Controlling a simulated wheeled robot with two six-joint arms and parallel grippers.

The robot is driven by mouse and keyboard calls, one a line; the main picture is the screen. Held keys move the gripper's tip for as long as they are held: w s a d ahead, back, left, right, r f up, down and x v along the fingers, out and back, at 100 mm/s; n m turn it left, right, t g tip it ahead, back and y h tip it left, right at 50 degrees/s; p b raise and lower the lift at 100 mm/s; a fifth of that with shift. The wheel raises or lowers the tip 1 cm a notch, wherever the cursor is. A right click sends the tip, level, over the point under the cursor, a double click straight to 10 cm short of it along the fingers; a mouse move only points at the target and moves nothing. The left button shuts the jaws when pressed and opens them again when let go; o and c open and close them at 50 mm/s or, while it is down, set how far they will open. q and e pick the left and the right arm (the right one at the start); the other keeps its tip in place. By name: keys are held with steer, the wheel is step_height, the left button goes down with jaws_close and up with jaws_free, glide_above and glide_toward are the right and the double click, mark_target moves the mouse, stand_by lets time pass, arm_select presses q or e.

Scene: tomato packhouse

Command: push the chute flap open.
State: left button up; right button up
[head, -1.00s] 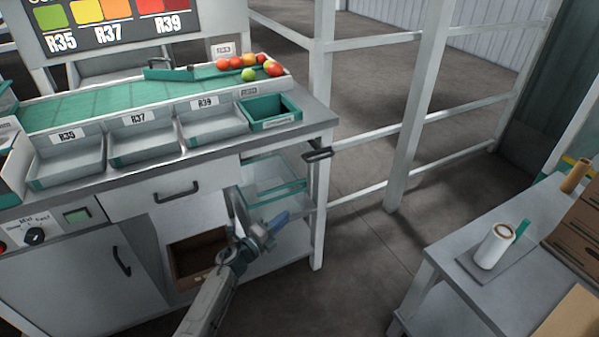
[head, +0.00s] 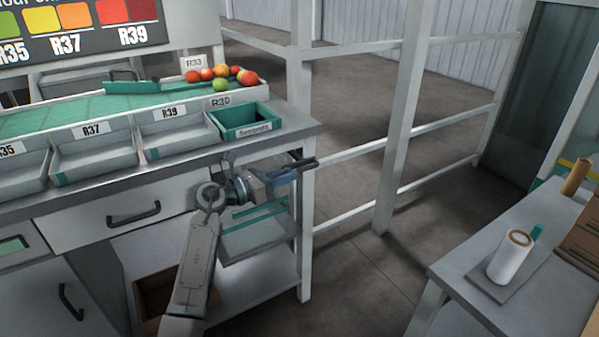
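My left gripper (head: 288,176), with blue fingers, reaches out at the right end of the sorting bench (head: 312,128), just under its top. The fingers overlap in this view, so their opening is not clear. A dark handle-like bar (head: 304,163) sticks out at the bench's right end, right by the fingertips; whether they touch cannot be told. A clear, teal-edged chute-like box (head: 262,232) hangs below, partly hidden by my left arm. Which part is the chute flap cannot be made out. My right gripper is not in view.
A teal tray (head: 262,113) and several grey trays line the bench front. Tomatoes (head: 221,70) lie behind them. A side table (head: 470,270) with a white roll (head: 510,258) stands at right. Open floor and a white rail frame lie between.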

mark_target(300, 171)
arm_select(q)
steer(key=shift+x, duration=2.3)
steer(key=shift+c, duration=0.2)
jaws_close()
